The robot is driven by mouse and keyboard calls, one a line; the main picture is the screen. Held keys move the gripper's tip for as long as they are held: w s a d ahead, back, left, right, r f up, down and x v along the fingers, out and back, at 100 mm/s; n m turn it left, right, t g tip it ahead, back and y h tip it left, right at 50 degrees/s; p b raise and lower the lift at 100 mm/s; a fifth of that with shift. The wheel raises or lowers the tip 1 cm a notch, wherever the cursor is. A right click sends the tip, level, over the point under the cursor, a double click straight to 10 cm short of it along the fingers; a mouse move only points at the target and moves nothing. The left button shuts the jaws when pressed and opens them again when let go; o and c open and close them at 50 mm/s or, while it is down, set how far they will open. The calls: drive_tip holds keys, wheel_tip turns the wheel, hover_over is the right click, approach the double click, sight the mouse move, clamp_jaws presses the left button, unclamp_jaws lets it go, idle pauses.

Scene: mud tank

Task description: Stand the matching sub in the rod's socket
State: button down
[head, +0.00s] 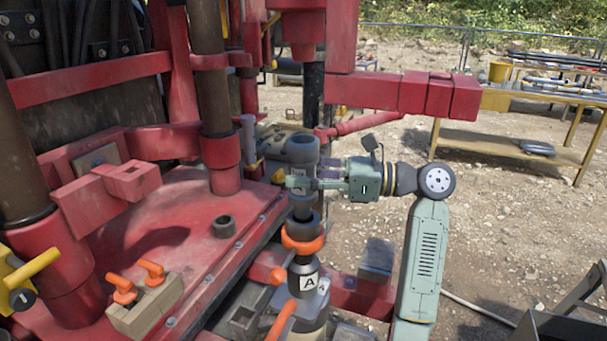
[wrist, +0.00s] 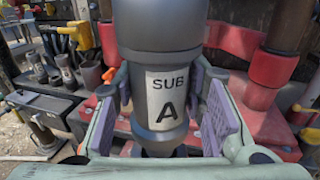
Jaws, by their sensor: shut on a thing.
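My gripper (head: 302,183) is shut on a dark grey sub (head: 302,150), held upright. In the wrist view the sub (wrist: 160,35) carries a white label (wrist: 166,98) reading "SUB A", between my two fingers (wrist: 160,105). Below it in the head view stands the rod (head: 305,264), with a white label "A" (head: 307,283) and an orange collar (head: 302,243) around its upper part. The sub is in line above the rod. My fingers hide part of the sub, and I cannot tell whether its lower end is in the socket or just above it.
The red rig deck (head: 170,235) lies to the left, with a small dark ring (head: 223,227) and a block with orange handles (head: 145,300). A red beam (head: 400,94) crosses above my arm. A yellow workbench (head: 510,148) stands at the back right; gravel between is open.

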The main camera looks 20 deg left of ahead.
sight(303, 196)
drive_tip(key=shift+f+b, duration=0.5)
drive_tip(key=shift+b, duration=0.2)
drive_tip(key=shift+f, duration=1)
drive_tip(key=shift+f+p, duration=0.35)
drive_tip(key=shift+f, duration=0.3)
drive_tip(key=c, duration=0.9)
unclamp_jaws()
drive_tip(key=shift+c, duration=0.2)
drive_tip(key=shift+f, duration=0.2)
drive_tip(key=v, duration=1.2)
drive_tip(key=shift+r, duration=0.2)
